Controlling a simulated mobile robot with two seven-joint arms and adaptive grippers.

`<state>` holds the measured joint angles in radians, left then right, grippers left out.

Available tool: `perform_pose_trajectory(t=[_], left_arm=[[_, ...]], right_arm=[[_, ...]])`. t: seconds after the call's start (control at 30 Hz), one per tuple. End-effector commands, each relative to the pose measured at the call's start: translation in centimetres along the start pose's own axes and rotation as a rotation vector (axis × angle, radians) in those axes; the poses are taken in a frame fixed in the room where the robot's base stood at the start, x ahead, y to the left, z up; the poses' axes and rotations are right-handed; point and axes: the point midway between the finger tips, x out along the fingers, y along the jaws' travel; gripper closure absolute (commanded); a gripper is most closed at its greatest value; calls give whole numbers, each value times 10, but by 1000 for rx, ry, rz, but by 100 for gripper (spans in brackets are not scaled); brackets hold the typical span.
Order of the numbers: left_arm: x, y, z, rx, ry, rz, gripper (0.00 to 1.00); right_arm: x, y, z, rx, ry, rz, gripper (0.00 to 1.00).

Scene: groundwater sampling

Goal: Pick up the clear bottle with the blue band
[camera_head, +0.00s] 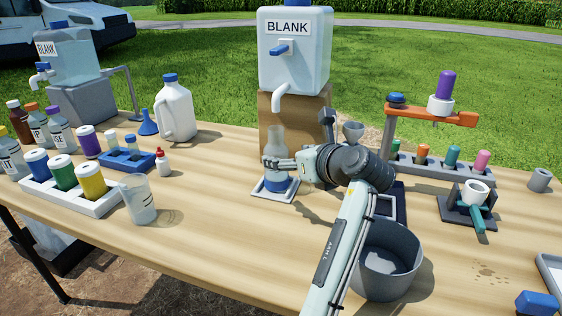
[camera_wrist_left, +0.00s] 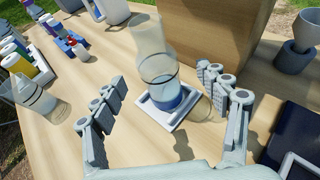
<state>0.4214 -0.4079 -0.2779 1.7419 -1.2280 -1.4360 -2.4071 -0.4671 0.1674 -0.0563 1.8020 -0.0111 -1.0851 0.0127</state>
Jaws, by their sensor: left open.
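The clear bottle with the blue band (camera_head: 276,140) stands upright in a white square holder (camera_head: 261,193), under the spout of the tank labelled BLANK. Its blue band shows low on it, partly below my gripper. My left gripper (camera_head: 278,163) is open at the bottle's mid-height and hides part of it. In the left wrist view the bottle (camera_wrist_left: 158,66) appears in the gap between the open fingers (camera_wrist_left: 162,82), with clear space on both sides and no visible contact. My right gripper is not in view.
The BLANK tank (camera_head: 295,65) sits on a wooden block (camera_head: 300,115) right behind the bottle. A clear beaker (camera_head: 139,200) stands to the left, near a rack of coloured bottles (camera_head: 95,205). A grey bucket (camera_head: 388,262) stands beside my arm.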

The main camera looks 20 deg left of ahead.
Motion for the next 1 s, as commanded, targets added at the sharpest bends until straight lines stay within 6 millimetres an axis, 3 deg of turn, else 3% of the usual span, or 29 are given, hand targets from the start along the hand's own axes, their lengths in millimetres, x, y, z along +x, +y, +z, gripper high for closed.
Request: perform_pose_trajectory(t=[0.4,0.7,1.0], left_arm=[[55,4,-1,1,1,-1,26],[59,4,-1,1,0,-2,26],[59,4,-1,1,0,-1,63]], right_arm=[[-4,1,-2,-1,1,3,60],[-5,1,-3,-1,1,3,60],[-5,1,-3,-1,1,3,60]])
